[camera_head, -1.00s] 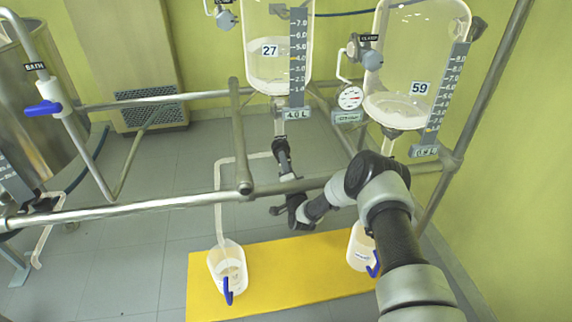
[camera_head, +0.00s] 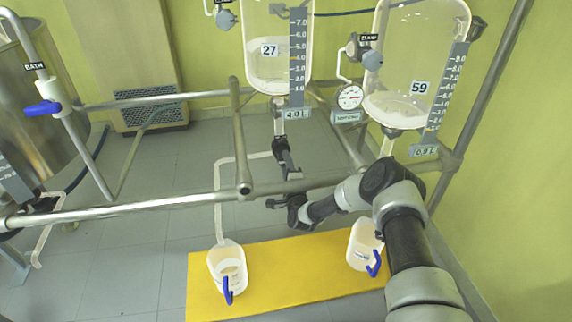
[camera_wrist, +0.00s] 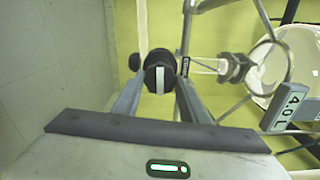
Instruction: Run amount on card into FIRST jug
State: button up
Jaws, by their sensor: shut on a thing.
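Glass vessel 27 (camera_head: 262,62) hangs at the top centre with pale liquid in it and a scale on its right. A grey card (camera_head: 297,114) below it reads 4.0 L; the card (camera_wrist: 289,106) also shows in the wrist view. My gripper (camera_head: 285,158) is at the outlet under this vessel. In the wrist view its two fingers are shut on the dark valve handle (camera_wrist: 159,66). A clear tube (camera_head: 219,200) runs from the outlet left and down to the left jug (camera_head: 239,257), which has a blue handle. Its content is hard to read.
Vessel 59 (camera_head: 414,65) with its own card (camera_head: 424,151) hangs at the right. A second jug (camera_head: 361,240) stands on the yellow mat (camera_head: 290,282). Metal rails (camera_head: 130,206) cross in front. A blue-handled bath valve (camera_head: 43,107) is at the left.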

jog(key=shift+s+a+f, duration=0.1)
jog(key=o, duration=1.1)
jog(key=shift+c, duration=0.2)
jog(key=p+v, duration=0.4)
jog(key=v, duration=1.3)
jog(key=shift+s, duration=0.2)
